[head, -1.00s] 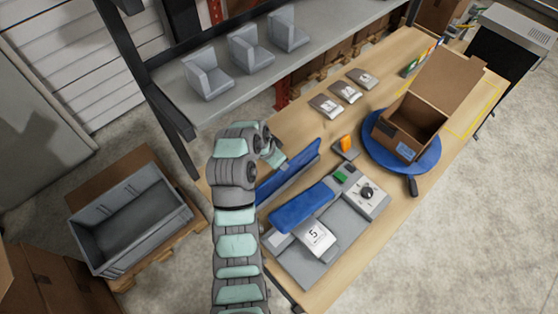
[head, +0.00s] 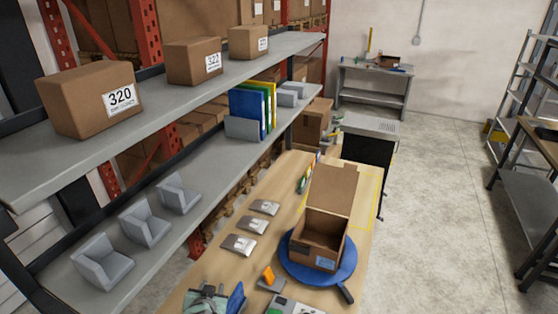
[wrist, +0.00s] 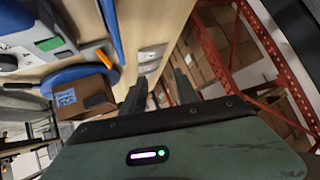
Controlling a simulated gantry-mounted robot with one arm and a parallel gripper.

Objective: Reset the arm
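My gripper (wrist: 160,88) shows in the wrist view with its two dark fingers apart and nothing between them. It hangs over the bench side, with the blue strip and the grey packets beyond the fingertips. In the head view only a small part of my arm (head: 207,299) shows at the bottom edge, beside a blue panel (head: 237,299); the rest is out of frame.
An open cardboard box (head: 322,240) stands on a blue turntable (head: 297,270) on the wooden bench. Several grey packets (head: 239,244) lie left of it. A grey shelf (head: 200,190) with bins and binders (head: 254,108) runs along the left. The floor (head: 435,180) at right is clear.

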